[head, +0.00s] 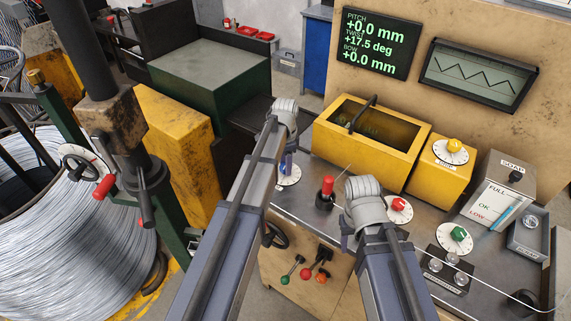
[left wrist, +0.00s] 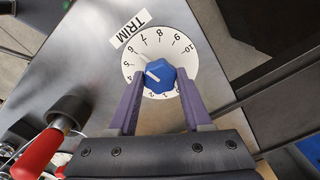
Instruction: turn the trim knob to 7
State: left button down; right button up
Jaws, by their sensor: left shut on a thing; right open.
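The trim knob (left wrist: 160,76) is blue and sits on a white numbered dial (left wrist: 187,57) beside a TRIM label (left wrist: 130,28). Its white mark points up-left in the left wrist view, near the 5. My left gripper (left wrist: 158,84) is shut on the knob, one purple finger on each side. In the head view the dial (head: 290,180) is partly hidden by my left gripper (head: 285,160). My right gripper (head: 348,240) is open over the bench, apart from the knobs. The display (head: 372,43) reads pitch +0.0 mm, twist +17.5 deg, bow +0.0 mm.
A red-handled lever (head: 327,187) stands between my grippers; its red handle is also near the dial in the left wrist view (left wrist: 38,155). Red (head: 399,203), green (head: 458,233) and yellow (head: 454,146) knobs are to the right. A yellow box (head: 415,160) stands behind.

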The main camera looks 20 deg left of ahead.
pick_arm(q)
jog(key=shift+m, duration=2.2)
jog(key=shift+c, duration=1.7)
grip_release()
jog(key=shift+r, duration=0.1)
notch_tip(320, 180, up, 8)
jog(key=p, duration=0.8)
jog(key=shift+f, duration=0.2)
